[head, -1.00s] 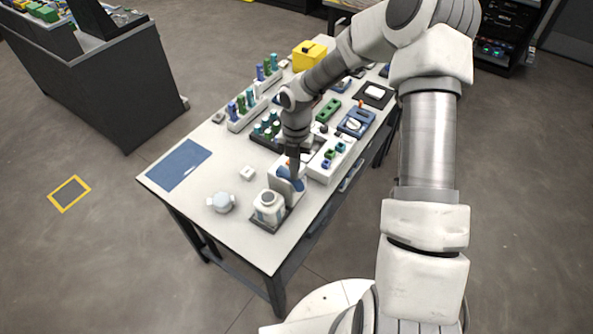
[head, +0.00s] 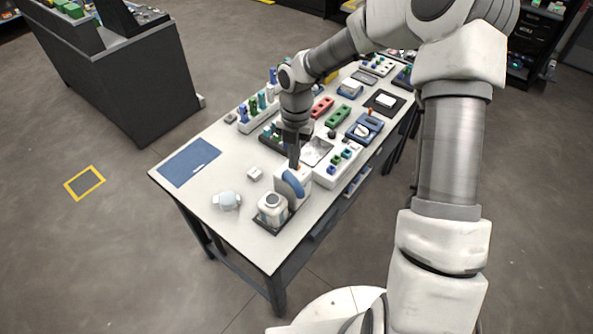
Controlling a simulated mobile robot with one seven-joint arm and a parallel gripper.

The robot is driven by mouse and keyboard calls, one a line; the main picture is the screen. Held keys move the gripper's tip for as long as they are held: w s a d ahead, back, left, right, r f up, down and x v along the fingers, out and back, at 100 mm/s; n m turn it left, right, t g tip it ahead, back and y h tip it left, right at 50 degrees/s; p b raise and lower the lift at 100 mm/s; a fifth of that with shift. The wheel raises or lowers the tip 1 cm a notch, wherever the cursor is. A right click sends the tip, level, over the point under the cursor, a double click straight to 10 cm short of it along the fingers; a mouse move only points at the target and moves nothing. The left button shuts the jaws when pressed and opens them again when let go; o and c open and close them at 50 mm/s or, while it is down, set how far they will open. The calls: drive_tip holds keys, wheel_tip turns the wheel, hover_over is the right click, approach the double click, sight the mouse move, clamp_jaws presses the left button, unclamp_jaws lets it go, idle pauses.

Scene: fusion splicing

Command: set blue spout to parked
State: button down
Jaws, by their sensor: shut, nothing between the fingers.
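The blue spout (head: 293,184) is a curved blue piece on the front of a white dispenser block (head: 305,190) near the table's near end. It looks like an arc sloping down to the right. A white bottle with a grey round top (head: 271,208) stands just in front, on a dark base. My gripper (head: 294,165) points down at the top of the dispenser, just above the spout. Its fingers are together and empty. I cannot tell whether they touch the dispenser; a small orange spot shows beside the tips.
A blue mat (head: 187,163) lies at the table's left corner. A pale rounded jar (head: 227,200) and a small white block (head: 254,174) are left of the dispenser. A white rack with coloured pegs (head: 335,168) stands close on the right. The near table corner is clear.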

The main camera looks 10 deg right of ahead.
wheel_tip(320, 180, up, 5)
hover_over(297, 186)
drive_tip(key=f+b, duration=0.2)
drive_tip(key=f, duration=0.2)
drive_tip(key=f+m+b, duration=0.1)
drive_tip(key=f+b, duration=0.2)
drive_tip(key=f, duration=0.1)
drive_tip(key=f+m+b, duration=0.1)
drive_tip(key=f+b, duration=0.1)
drive_tip(key=f, duration=0.3)
drive_tip(key=shift+a, duration=0.3)
idle(0.3)
drive_tip(key=shift+w+d+n, duration=0.2)
drive_tip(key=shift+d+n, duration=0.3)
drive_tip(key=shift+n, duration=0.4)
drive_tip(key=shift+a, duration=0.1)
idle(0.7)
